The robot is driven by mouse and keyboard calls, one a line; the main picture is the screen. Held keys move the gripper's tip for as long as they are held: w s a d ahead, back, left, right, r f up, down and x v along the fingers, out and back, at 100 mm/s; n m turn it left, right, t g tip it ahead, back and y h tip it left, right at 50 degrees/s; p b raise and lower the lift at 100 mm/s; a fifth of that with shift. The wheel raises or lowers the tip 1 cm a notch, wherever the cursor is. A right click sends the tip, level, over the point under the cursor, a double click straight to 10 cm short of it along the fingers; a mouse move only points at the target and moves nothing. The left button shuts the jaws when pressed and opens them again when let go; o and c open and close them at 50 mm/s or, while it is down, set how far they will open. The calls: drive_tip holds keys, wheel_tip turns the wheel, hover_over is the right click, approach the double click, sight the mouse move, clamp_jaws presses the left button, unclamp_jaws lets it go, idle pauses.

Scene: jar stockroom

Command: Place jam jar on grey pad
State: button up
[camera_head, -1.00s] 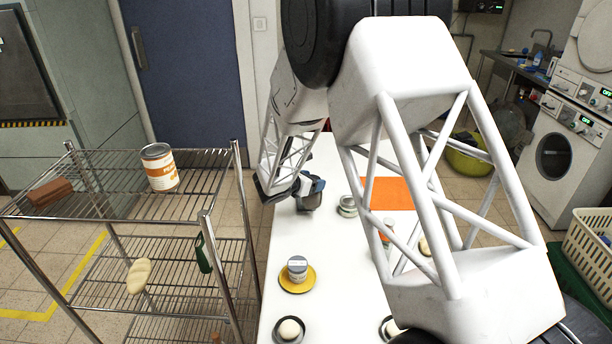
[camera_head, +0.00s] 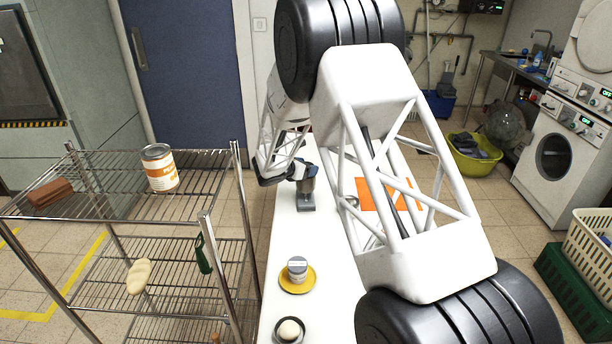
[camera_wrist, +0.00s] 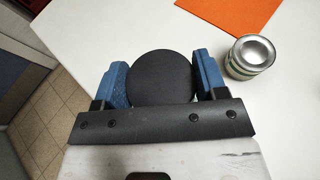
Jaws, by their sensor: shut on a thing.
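My gripper (camera_head: 302,172) has blue fingers. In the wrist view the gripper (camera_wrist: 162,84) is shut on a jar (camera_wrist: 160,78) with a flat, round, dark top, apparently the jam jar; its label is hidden. In the head view the held jar (camera_head: 309,184) is upright and dark grey over the far part of the white table. A small grey patch (camera_head: 306,206) shows directly below it, perhaps the grey pad; I cannot tell whether they touch. No grey pad shows in the wrist view, where the jar and gripper cover the area beneath.
A silver-lidded jar (camera_wrist: 250,57) stands close to the right finger. An orange mat (camera_wrist: 232,10) lies beyond it. Nearer on the white table (camera_head: 262,300) are a grey jar (camera_head: 297,268) on a yellow saucer (camera_head: 297,285) and a pale round item (camera_head: 289,330). A wire shelf (camera_head: 205,185) stands left.

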idle(0.3)
drive_tip(key=shift+f, duration=1.65)
drive_tip(key=shift+f, duration=0.15)
drive_tip(key=o, duration=1.5)
drive_tip(key=shift+v, duration=3.8)
